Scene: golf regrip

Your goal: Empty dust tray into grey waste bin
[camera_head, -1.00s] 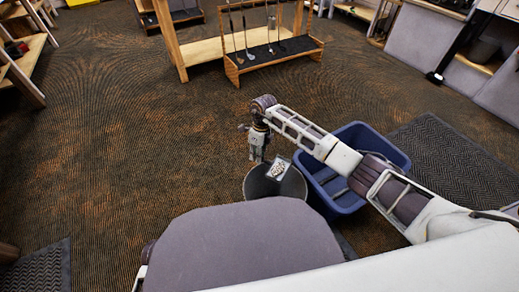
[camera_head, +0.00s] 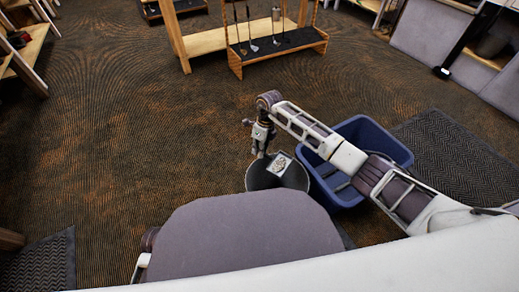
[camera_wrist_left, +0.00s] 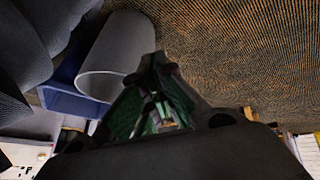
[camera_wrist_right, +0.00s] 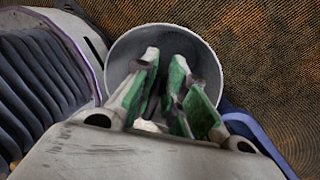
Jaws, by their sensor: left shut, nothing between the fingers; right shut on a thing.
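The grey waste bin (camera_head: 256,181) stands on the carpet just past my body, its round mouth open upward. It also shows in the right wrist view (camera_wrist_right: 203,53) and the left wrist view (camera_wrist_left: 122,52). The small dust tray (camera_head: 280,166), with a pale patterned patch, shows over the bin's mouth. My right gripper (camera_head: 261,153) points down at the bin's far rim, beside the tray, and is shut on it; the contact is hard to see. In the right wrist view, its green-padded fingers (camera_wrist_right: 165,62) hide most of what they hold. My left gripper (camera_wrist_left: 160,62) is shut and empty.
A blue bin (camera_head: 397,153) stands right beside the grey bin, under my right arm. A wooden rack with golf clubs (camera_head: 277,58) stands farther back. Dark mats (camera_head: 440,150) lie at the right and lower left. The carpet at the left is clear.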

